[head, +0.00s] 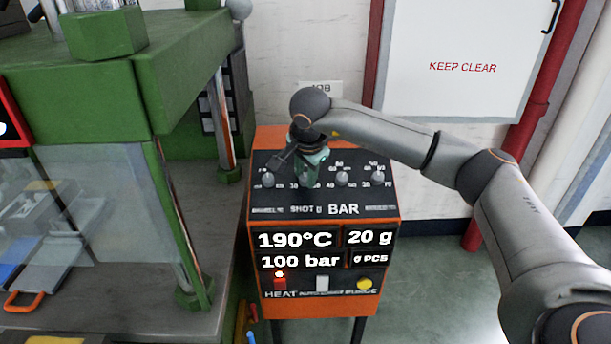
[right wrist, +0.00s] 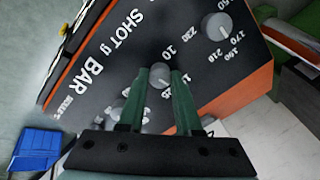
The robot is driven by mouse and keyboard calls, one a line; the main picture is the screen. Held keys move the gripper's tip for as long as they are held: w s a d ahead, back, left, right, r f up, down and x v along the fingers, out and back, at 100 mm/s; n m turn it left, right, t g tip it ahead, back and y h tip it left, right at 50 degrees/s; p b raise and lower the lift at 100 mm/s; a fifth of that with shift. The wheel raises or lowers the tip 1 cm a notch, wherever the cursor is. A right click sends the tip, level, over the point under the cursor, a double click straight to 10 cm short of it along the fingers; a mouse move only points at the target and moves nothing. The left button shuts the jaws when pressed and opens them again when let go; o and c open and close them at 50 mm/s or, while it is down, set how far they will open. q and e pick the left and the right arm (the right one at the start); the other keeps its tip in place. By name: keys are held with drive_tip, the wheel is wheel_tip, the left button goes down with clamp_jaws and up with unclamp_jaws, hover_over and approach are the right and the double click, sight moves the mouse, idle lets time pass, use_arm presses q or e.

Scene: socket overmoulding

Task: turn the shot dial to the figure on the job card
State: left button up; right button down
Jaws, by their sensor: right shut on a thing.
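The shot dial (right wrist: 160,75) is a grey round knob on the dark sloping panel, beside the lettering "SHOT g". My right gripper (right wrist: 159,80) has its two green fingers on either side of this knob and is shut on it. In the head view my right gripper (head: 309,178) comes down on the panel from above and mostly hides the dial. The display (head: 369,237) reads 20 g. The job card (head: 320,88) is on the wall behind the box; my arm covers most of it and its figure cannot be read. My left gripper is out of view.
The orange control box (head: 330,306) has other dials on both sides, including a bar dial (head: 343,177), and buttons along its front. A green machine (head: 190,75) stands close on the left. A "KEEP CLEAR" board (head: 462,68) and red pipe (head: 535,115) are behind right.

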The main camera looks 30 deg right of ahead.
drive_tip(key=shift+m, duration=1.2)
drive_tip(key=c, duration=0.6)
unclamp_jaws()
drive_tip(key=v, duration=1.2)
drive_tip(key=shift+s+r, duration=0.15)
drive_tip(key=shift+r, duration=0.1)
drive_tip(key=shift+f, duration=0.1)
